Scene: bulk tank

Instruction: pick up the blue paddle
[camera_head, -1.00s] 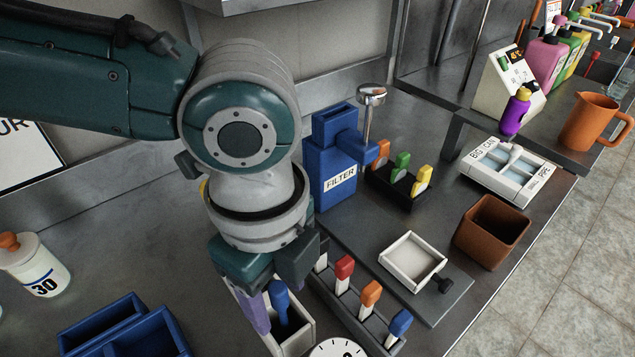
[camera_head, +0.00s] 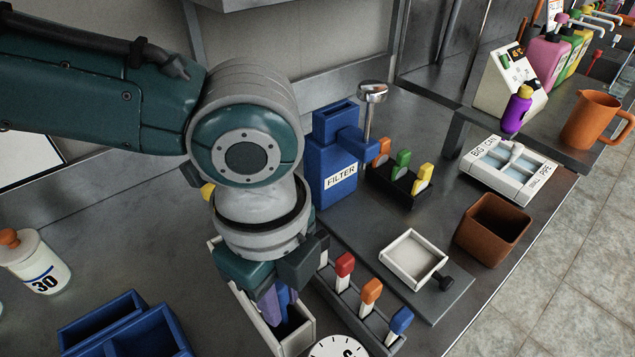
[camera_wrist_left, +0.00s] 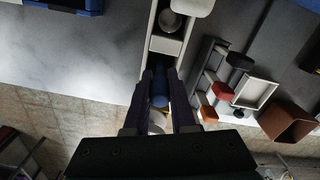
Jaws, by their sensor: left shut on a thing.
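The blue paddle (camera_wrist_left: 160,94) stands in the long white holder (camera_head: 300,340) at the lower middle of the head view. My left gripper (camera_head: 280,308) points down into that holder and is shut on the paddle. In the left wrist view the paddle's blue handle shows between the two dark fingers. In the head view the fingers and wrist hide most of it, and its lower end is hidden in both views. My right gripper is in neither view.
Just right of the holder is a rack with red (camera_head: 344,264), orange (camera_head: 371,290) and blue-topped (camera_head: 401,320) pieces. A round dial (camera_head: 338,348) is in front. Blue bins (camera_head: 125,325) are at lower left. The blue filter (camera_head: 335,160) stands behind my wrist.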

